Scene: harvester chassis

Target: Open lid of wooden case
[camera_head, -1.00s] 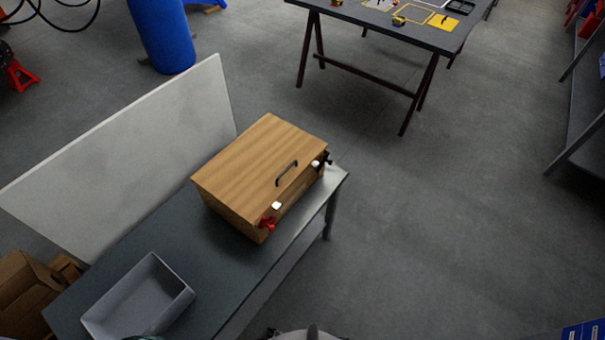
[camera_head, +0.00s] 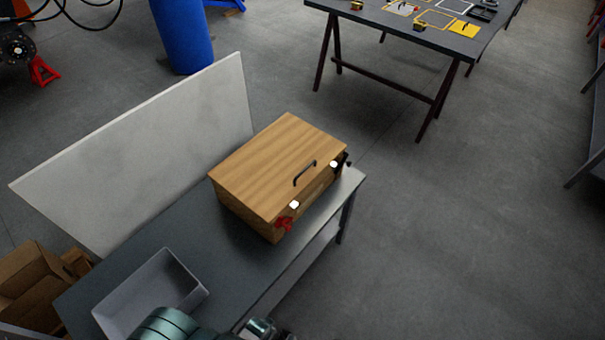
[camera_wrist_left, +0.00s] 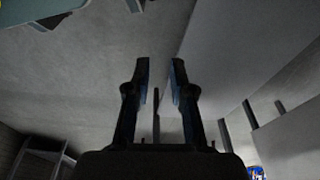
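The wooden case (camera_head: 278,165) sits near the far right end of the grey workbench, with its lid down. A dark handle (camera_head: 304,173) is on the lid near its front edge. A red part (camera_head: 283,223) and a dark part (camera_head: 345,160) are at the two front corners, with small white pieces near them. My left gripper (camera_wrist_left: 160,75) shows in the left wrist view with its two fingers apart and nothing between them. In the head view, parts of my arm show at the bottom edge, well short of the case. My right gripper is not in view.
A grey open bin (camera_head: 150,290) stands on the workbench (camera_head: 190,235) nearer to me. A pale panel (camera_head: 140,150) rises along the bench's back edge. Cardboard boxes (camera_head: 30,280) are at the left. Another table (camera_head: 400,25) stands beyond, with open floor at right.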

